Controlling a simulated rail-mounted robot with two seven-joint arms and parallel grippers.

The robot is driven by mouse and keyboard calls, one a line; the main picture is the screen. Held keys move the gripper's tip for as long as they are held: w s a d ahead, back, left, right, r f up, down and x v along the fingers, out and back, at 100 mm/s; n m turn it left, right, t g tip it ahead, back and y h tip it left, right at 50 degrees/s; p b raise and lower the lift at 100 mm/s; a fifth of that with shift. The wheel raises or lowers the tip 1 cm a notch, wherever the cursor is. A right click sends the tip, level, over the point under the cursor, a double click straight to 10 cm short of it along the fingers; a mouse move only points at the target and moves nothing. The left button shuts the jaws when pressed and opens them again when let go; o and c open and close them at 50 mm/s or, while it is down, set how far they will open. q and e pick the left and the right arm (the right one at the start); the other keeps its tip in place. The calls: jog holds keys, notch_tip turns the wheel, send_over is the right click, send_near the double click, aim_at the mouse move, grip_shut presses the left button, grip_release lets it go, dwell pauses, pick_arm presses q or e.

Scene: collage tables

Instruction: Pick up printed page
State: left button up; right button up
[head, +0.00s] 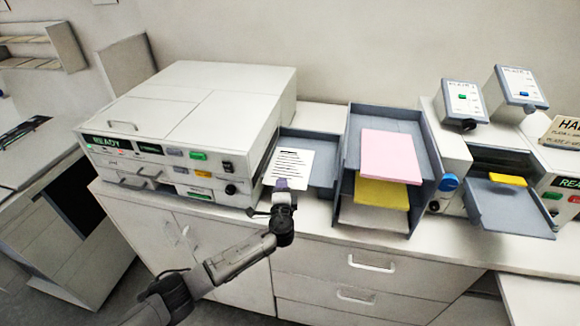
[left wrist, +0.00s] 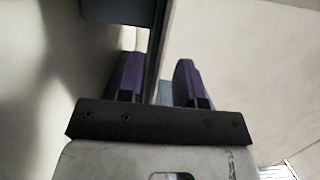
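The printed page (head: 289,167) is white with black lines of text. In the head view it lies at the left part of the blue-grey tray (head: 322,172) beside the printer. My left gripper (head: 291,184) is at the page's near lower edge, its purple fingertips overlapping that edge in the picture. In the left wrist view the two purple fingers (left wrist: 160,82) stand apart with a gap between them. I cannot tell whether the page lies in that gap or touches a finger. My right gripper is in neither view.
The large white printer (head: 200,95) with a "READY" display stands left of the tray. A stacked paper rack (head: 354,135) with pink (head: 390,157) and yellow sheets (head: 381,192) stands to the right. Another machine with an open tray (head: 508,207) is further right.

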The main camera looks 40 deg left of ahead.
pick_arm(q)
jog(key=shift+w+a, duration=0.3)
jog(key=shift+w, duration=0.1)
grip_shut()
